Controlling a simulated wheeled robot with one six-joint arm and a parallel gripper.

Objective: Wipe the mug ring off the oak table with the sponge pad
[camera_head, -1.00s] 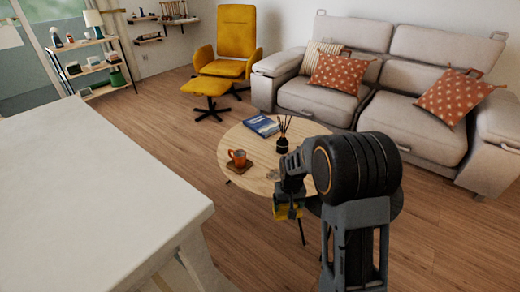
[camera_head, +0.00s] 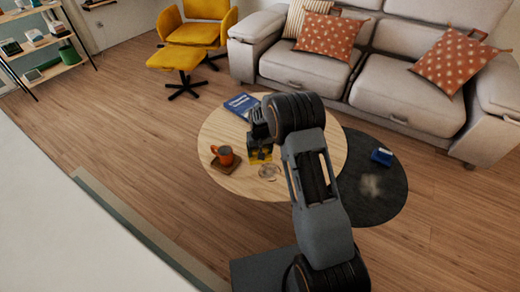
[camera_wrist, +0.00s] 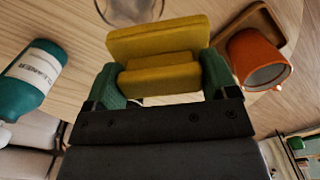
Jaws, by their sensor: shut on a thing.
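The yellow sponge pad (camera_wrist: 160,45) is held between the green fingers of my gripper (camera_wrist: 160,82), which is shut on it. In the head view my gripper (camera_head: 260,150) is over the round oak table (camera_head: 216,126), with the sponge low between its fingers. The mug ring (camera_head: 269,172) is a brownish circle on the table, just in front of the sponge. Part of it shows at the top of the wrist view (camera_wrist: 130,12), beyond the pad. I cannot tell whether the sponge touches the wood.
An orange mug (camera_head: 225,155) on a wooden coaster (camera_head: 224,168) stands left of my gripper. A blue book (camera_head: 241,105) lies behind. A teal cleaner bottle (camera_wrist: 36,75) shows in the wrist view. A dark round table (camera_head: 390,205) with a blue item (camera_head: 381,156) adjoins right.

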